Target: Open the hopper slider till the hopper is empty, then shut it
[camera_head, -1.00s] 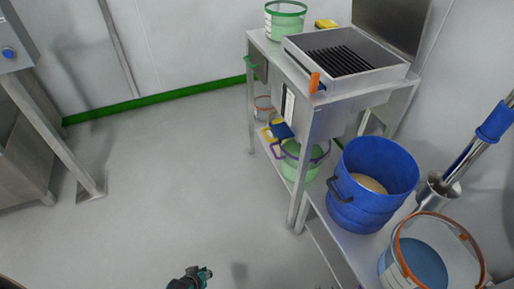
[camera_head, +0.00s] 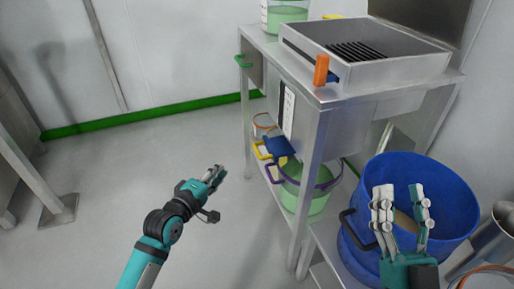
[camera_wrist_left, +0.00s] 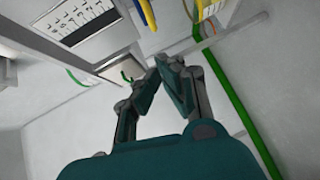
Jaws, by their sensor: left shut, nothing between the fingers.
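A steel hopper (camera_head: 300,28) with a dark grate on top and an orange handle (camera_head: 321,70) on its front corner is built into a steel stand. A blue part (camera_head: 278,146) sits below its white scale strip; I cannot tell which part is the slider or how full the hopper is. A green bucket (camera_head: 300,195) with a purple rim stands beneath. My left gripper (camera_head: 218,172) is shut and empty, over the floor left of the stand; its fingers meet in the left wrist view (camera_wrist_left: 160,66). My right gripper (camera_head: 402,190) is open and empty, in front of the blue bucket.
The large blue bucket (camera_head: 455,190) stands on a lower bench at the right. A green-filled tub (camera_head: 287,14) stands on the stand's top. A green handle (camera_head: 243,62) juts from the stand's left side. The floor (camera_head: 110,180) to the left is clear.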

